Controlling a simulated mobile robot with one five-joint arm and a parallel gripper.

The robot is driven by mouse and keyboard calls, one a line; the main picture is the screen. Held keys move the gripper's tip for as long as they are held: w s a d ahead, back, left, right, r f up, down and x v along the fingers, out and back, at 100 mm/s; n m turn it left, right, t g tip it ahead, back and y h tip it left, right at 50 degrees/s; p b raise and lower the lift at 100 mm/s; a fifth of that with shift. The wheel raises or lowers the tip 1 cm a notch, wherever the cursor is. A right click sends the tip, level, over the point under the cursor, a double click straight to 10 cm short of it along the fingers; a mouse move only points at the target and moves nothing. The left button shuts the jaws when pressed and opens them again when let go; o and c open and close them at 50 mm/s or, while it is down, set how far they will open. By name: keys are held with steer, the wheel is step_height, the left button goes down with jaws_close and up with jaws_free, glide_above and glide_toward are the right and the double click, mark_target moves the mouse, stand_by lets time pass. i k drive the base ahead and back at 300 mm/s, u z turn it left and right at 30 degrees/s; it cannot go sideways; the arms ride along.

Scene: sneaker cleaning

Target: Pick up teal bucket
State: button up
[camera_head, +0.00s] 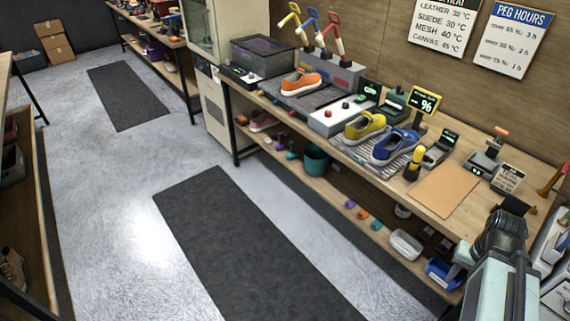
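The teal bucket (315,158) stands upright on the lower shelf (335,190) of the long wooden workbench, towards its left part. The bench top overhangs it from behind, and its front side is open to the floor. Part of my own arm shows at the lower right, far from the bucket. I cannot make out my gripper's fingers in this view.
The bench top (440,205) holds an orange sneaker (300,82), a yellow sneaker (365,127) and a blue sneaker (394,147). Small coloured items and a white tub (406,244) share the lower shelf. A dark mat (250,240) lies on clear floor before the bench.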

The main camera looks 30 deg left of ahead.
mark_target(316, 161)
steer(key=u, duration=1.85)
steer(key=i, duration=1.8)
steer(key=u, duration=1.05)
steer(key=i, duration=0.85)
steer(key=z, duration=0.15)
